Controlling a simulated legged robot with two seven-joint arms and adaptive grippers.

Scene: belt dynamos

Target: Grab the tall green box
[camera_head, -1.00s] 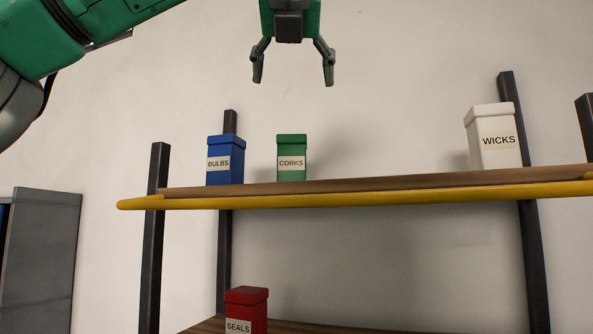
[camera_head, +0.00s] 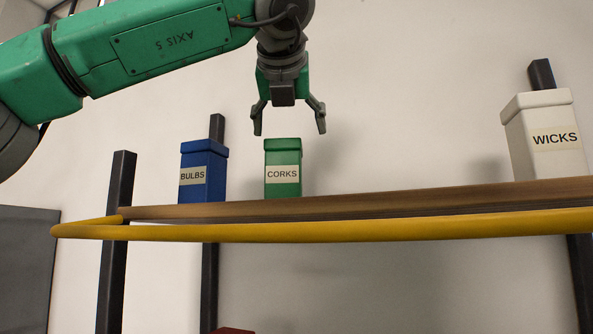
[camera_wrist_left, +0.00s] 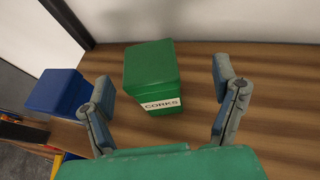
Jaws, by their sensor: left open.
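The tall green box (camera_head: 283,172), labelled CORKS, stands upright on the wooden shelf between the blue box and the white box. My left gripper (camera_head: 289,133) points down just above it, with its fingers open and empty. In the left wrist view the green box (camera_wrist_left: 151,75) shows between the two open fingers of the gripper (camera_wrist_left: 167,90), seen from above and nearer the left finger. I see no finger touching it. My right gripper is not in view.
A blue box (camera_head: 203,172) labelled BULBS stands left of the green box. A white box (camera_head: 546,140) labelled WICKS stands far right. A yellow rail (camera_head: 330,231) runs along the shelf's front edge. Dark posts (camera_head: 117,235) rise at the left. The shelf between green and white boxes is clear.

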